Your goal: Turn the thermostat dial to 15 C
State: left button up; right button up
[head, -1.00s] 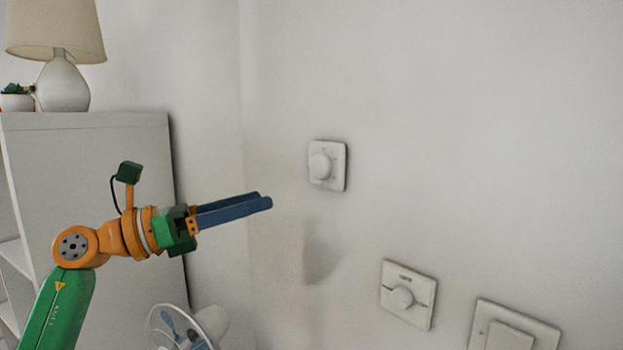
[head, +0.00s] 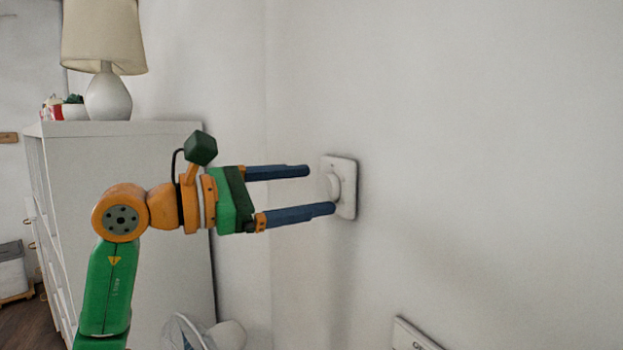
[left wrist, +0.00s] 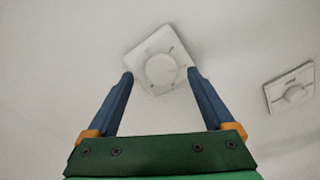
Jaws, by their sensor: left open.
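A white round dial (head: 333,187) sits on a square white wall plate (head: 347,180). I take it for the thermostat dial, but its markings are too small to read. My left gripper (head: 320,190) is open in front of it, one finger above and one below the knob in the head view. In the left wrist view, the dial (left wrist: 161,69) lies between the open fingertips (left wrist: 160,74), and its plate looks tilted. The fingers are not closed on the knob; I cannot tell if a tip touches the plate. My right gripper is not in view.
Another wall plate with a round knob (left wrist: 293,95) is at the right in the left wrist view. A white cabinet (head: 130,165) with a lamp (head: 107,95) stands at the left. A fan (head: 190,333) is below the gripper. The wall right of the dial is clear.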

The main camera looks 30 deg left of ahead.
pick_arm(q)
jog(key=shift+x, duration=0.95)
jog(key=shift+s+a+f, duration=0.1)
jog(key=shift+s, duration=0.05)
jog(key=c, duration=1.4)
jog(key=shift+n, duration=0.3)
jog(key=n+p, duration=0.1)
jog(key=n, duration=1)
jog(key=shift+p, duration=0.3)
